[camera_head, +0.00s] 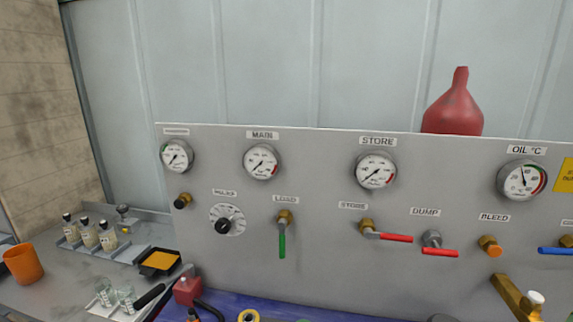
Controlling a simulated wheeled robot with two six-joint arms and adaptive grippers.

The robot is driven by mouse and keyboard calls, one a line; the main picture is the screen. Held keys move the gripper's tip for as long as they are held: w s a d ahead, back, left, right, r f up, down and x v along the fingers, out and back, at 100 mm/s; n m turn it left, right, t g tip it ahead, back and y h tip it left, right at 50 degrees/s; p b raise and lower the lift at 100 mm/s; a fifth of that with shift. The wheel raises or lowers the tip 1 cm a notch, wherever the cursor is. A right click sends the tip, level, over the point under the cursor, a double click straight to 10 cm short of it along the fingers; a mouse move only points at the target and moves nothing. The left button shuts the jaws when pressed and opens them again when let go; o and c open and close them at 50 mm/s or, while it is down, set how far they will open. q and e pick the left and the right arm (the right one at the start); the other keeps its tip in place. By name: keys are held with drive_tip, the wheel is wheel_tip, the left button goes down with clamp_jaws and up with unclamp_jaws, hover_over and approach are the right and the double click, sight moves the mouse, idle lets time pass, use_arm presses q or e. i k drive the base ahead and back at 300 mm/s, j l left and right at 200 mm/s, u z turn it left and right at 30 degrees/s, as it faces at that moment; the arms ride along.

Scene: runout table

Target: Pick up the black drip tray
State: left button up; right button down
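The black drip tray (145,268) sits on the grey table at the lower left, in front of the gauge panel's left end. It is a small, shallow, square tray with a dark rim, and an orange-yellow area shows inside it. I cannot tell whether that is liquid or a lining. Nothing covers the tray. Neither of my grippers shows in the head view.
Sample bottles (88,234) stand in a grey rack left of the tray. An orange cup (23,264) is at the far left. Glass jars (124,297) and a red block (187,291) with a black hose are close in front. The gauge panel (330,240) rises at the right.

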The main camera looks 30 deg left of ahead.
sight(159, 260)
drive_tip(key=u, duration=2.05)
drive_tip(key=i+j+z, duration=0.15)
drive_tip(key=z, duration=0.2)
drive_tip(key=j+z, duration=0.35)
drive_tip(key=i+j+z, duration=0.15)
drive_tip(key=z, duration=0.2)
drive_tip(key=i+j+z, duration=0.2)
drive_tip(key=j, duration=1.35)
drive_tip(key=j+z, duration=0.2)
drive_tip(key=j, duration=1.35)
